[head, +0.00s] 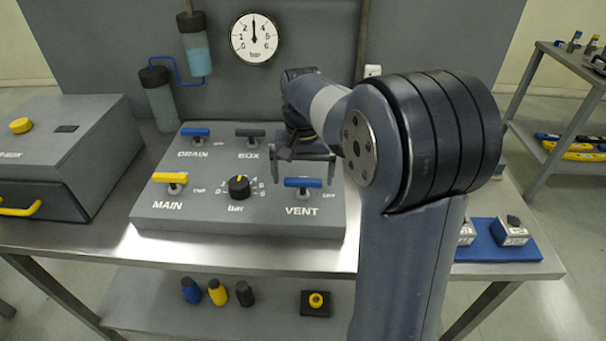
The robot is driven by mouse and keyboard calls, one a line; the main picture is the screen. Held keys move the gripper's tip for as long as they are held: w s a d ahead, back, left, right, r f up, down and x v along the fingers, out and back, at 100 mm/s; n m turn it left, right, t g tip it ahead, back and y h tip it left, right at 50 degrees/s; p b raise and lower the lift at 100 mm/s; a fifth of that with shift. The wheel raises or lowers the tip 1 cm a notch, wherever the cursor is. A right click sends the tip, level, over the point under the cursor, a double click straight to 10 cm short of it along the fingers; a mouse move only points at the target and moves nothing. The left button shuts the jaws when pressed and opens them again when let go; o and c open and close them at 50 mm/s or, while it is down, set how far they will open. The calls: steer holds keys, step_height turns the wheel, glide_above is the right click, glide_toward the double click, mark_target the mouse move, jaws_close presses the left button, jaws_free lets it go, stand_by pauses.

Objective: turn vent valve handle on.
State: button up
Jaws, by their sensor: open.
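The blue vent valve handle (303,182) sits on the sloped grey control panel (160,219), above the VENT label. It lies crosswise, left to right in the picture. My gripper (303,168) is open and points down, just behind and above the vent handle. I cannot tell from this view whether its fingers touch the handle. My arm hides the panel's right edge and part of the back wall.
The panel also bears the blue drain handle (195,132), the dark box handle (250,133), the yellow main handle (170,178) and a black knob (239,187). A pressure gauge (254,38) hangs behind. A grey box (62,160) stands left.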

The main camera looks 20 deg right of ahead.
steer(key=shift+f, duration=0.2)
steer(key=c, duration=1)
